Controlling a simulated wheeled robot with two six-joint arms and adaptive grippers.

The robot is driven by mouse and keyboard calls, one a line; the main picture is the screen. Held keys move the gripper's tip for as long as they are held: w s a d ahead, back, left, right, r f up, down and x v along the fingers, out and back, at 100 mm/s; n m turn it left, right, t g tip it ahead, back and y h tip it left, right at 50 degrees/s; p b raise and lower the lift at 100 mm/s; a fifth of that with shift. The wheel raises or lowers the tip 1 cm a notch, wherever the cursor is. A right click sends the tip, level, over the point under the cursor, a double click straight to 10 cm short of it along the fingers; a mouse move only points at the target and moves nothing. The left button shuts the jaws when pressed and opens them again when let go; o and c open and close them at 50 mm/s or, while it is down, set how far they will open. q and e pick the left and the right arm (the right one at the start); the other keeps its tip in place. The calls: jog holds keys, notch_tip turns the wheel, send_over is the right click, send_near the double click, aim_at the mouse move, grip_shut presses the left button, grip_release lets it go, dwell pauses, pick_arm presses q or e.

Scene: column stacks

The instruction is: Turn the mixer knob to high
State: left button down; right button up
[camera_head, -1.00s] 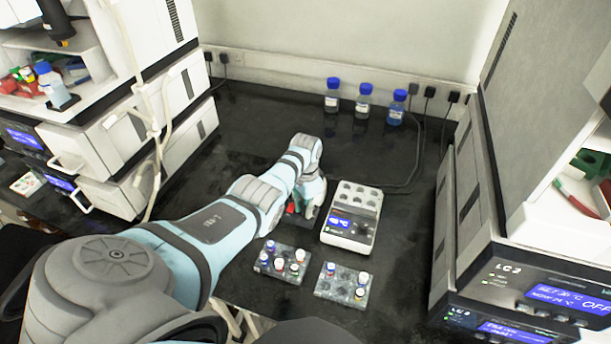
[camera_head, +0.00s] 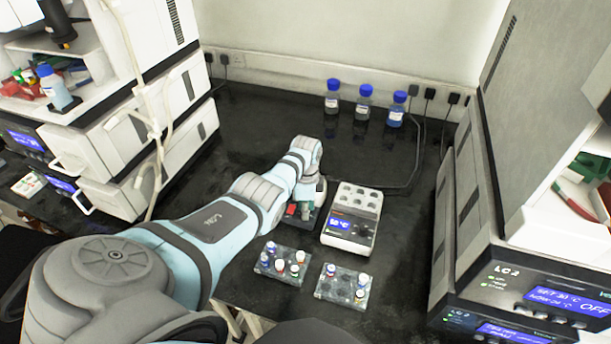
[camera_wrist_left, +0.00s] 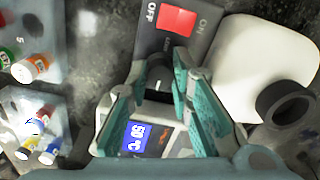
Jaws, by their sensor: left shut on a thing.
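The mixer has a dark grey base with a red ON/OFF switch (camera_wrist_left: 177,20) and a white rounded body (camera_wrist_left: 258,58) with a black round cup (camera_wrist_left: 285,105). The black mixer knob (camera_wrist_left: 159,74) sits on the dark base, between my teal left fingertips (camera_wrist_left: 161,82). My left gripper is shut on this knob. In the head view the left gripper (camera_head: 306,208) reaches down left of the heater block, and my arm hides most of the mixer. The red switch (camera_head: 291,209) shows beside the gripper. The knob's setting cannot be read. My right gripper is not in view.
A white heater block (camera_head: 350,235) with a blue display stands close right of the gripper. Two vial racks (camera_head: 270,268) (camera_head: 330,293) lie in front. Several blue-capped bottles (camera_head: 364,104) stand at the back. White instruments flank the bench; the back middle is clear.

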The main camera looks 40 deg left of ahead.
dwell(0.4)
pick_arm(q)
jog(key=c, duration=1.7)
grip_release()
jog(key=shift+w+d, duration=0.1)
notch_tip(320, 180, up, 12)
